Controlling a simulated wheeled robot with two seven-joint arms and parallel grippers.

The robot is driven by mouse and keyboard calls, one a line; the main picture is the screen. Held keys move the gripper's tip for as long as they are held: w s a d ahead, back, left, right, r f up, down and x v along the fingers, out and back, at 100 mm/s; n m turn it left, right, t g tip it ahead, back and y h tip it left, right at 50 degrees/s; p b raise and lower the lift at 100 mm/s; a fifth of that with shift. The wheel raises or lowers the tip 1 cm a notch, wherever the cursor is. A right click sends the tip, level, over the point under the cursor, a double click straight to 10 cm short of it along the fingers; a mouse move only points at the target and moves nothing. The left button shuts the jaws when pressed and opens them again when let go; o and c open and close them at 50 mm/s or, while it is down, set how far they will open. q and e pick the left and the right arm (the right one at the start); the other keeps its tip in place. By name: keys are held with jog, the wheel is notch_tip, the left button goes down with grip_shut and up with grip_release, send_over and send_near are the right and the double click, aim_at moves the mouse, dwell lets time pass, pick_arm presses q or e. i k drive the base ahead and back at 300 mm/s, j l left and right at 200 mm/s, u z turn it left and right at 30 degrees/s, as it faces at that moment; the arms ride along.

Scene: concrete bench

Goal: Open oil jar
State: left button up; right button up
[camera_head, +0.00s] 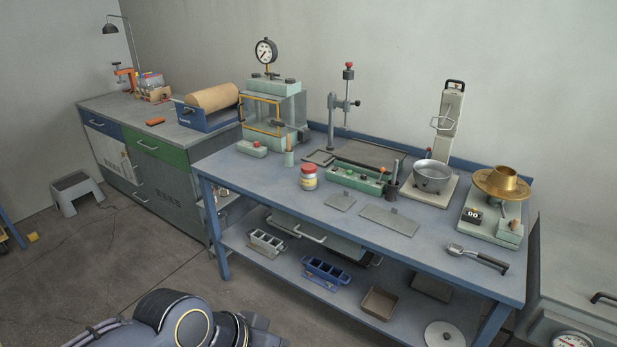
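A small jar (308,178) stands upright on the blue bench, left of the middle of the bench top. Neither of my grippers is in view. Only a dark rounded part of my own body shows at the bottom left, well away from the jar.
The blue bench (250,175) also holds a green tray (345,178), flat grey plates (390,220), a metal bowl (432,177) and a brass funnel (503,180). A scoop (478,257) lies at the front right edge. Bench space in front of the jar is clear.

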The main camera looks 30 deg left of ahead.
aim_at(307, 181)
jog(key=i+j+z, duration=0.1)
jog(key=j, duration=0.35)
jog(key=i+j+z, duration=0.1)
jog(key=i+j, duration=0.2)
jog(key=j, duration=0.2)
jog(key=i+j, duration=0.15)
jog(key=j, duration=0.35)
jog(key=i+j+z, duration=0.15)
jog(key=j, duration=0.35)
jog(key=i+j+z, duration=0.1)
jog(key=j, duration=0.45)
jog(key=i+j+z, duration=0.1)
jog(key=j, duration=0.4)
jog(key=i+j+z, duration=0.1)
jog(key=j, duration=0.45)
jog(key=i+j+z, duration=0.1)
jog(key=j, duration=0.45)
jog(key=i, duration=0.05)
